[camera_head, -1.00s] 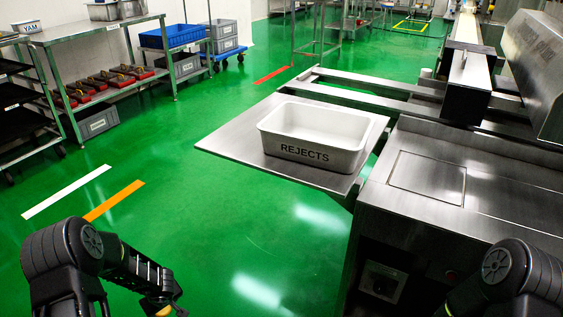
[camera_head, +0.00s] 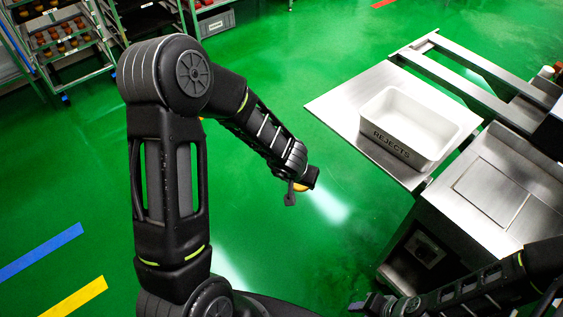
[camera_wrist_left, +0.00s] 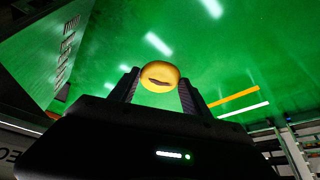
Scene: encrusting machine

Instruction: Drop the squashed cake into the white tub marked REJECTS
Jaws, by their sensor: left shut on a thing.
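The white tub marked REJECTS (camera_head: 397,149) stands upright on a steel shelf (camera_head: 345,98) at the right in the head view. What shows of its inside looks empty. My left gripper (camera_head: 304,181) is in front of the shelf, to the left of the tub and apart from it, over the green floor. It is shut on a round yellow cake (camera_wrist_left: 160,70), which has a dark crease across it and sits between the two fingers in the left wrist view. In the head view the gripper mostly hides the cake. My right gripper (camera_head: 370,303) is low at the bottom; its jaws are unclear.
A steel machine (camera_head: 500,190) adjoins the shelf on the right, with rails behind the tub. A rack with trays of small items (camera_head: 65,40) stands at the far upper left. The green floor between is clear, with blue and yellow stripes.

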